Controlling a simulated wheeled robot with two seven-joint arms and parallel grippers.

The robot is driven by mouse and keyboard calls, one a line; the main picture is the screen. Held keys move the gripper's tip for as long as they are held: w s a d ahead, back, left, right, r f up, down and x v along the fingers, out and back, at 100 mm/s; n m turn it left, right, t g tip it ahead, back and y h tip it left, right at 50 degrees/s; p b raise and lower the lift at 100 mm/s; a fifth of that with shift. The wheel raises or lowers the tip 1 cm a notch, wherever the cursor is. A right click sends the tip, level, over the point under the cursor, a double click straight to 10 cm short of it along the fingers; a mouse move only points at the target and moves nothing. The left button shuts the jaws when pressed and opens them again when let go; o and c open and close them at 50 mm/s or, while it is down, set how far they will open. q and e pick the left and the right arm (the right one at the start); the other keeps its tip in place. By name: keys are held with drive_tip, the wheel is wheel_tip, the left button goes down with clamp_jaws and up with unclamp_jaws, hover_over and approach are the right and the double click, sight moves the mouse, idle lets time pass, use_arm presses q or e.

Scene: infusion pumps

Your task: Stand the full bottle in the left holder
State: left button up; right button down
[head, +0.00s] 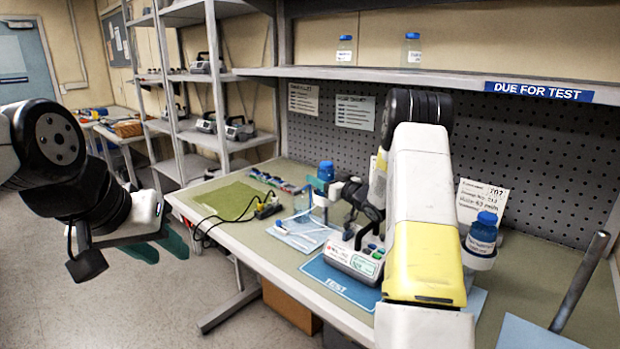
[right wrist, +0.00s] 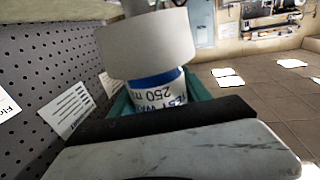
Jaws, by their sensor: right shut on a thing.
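My right gripper (head: 326,187) is shut on a blue-capped bottle (head: 326,170) behind the pump. In the right wrist view the bottle's blue-and-white label (right wrist: 158,88) reads 250 upside down between the teal fingers. A white ring-shaped holder (right wrist: 148,45) overlaps the bottle's lower end; I cannot tell whether the bottle rests in it. Another blue-capped bottle (head: 482,232) stands upright in a white holder (head: 480,259) at the right. My left gripper (head: 160,246) is open and empty, off the table's left side.
Two blue-capped bottles (head: 344,50) (head: 411,50) stand on the upper shelf. A green mat (head: 226,200), cables and a tray (head: 297,235) lie on the left. A grey rod (head: 580,280) rises at the right.

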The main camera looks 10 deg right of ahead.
drive_tip(key=shift+s+f, duration=0.1)
drive_tip(key=shift+f, duration=0.55)
unclamp_jaws()
drive_tip(key=shift+f, duration=0.15)
drive_tip(key=shift+a, duration=0.1)
drive_tip(key=shift+r, duration=3.9)
